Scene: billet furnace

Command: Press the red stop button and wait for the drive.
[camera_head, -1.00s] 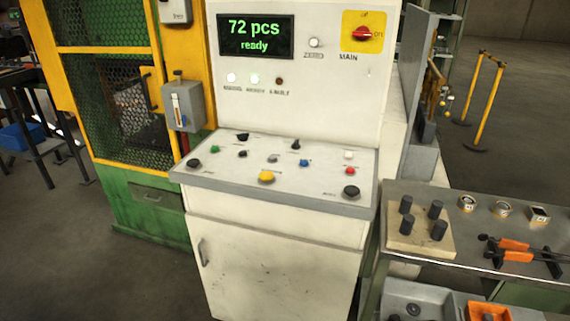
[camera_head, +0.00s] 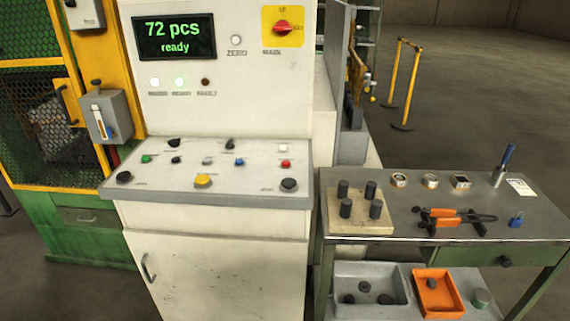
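The red stop button (camera_head: 286,163) is a small red cap at the right side of the sloped desk of the white control cabinet (camera_head: 215,270). A white button (camera_head: 283,148) sits just behind it and a large black button (camera_head: 289,184) in front of it. The display (camera_head: 174,37) above reads "72 pcs ready" in green. Neither of my grippers is in view.
A grey bench (camera_head: 400,225) stands right of the cabinet, with a peg block (camera_head: 360,223), gauges, orange-handled tongs (camera_head: 455,217) and a blue padlock (camera_head: 516,220). Its lower shelf holds a grey bin (camera_head: 370,275) and an orange bin (camera_head: 438,308). A yellow-framed mesh guard (camera_head: 45,110) stands left.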

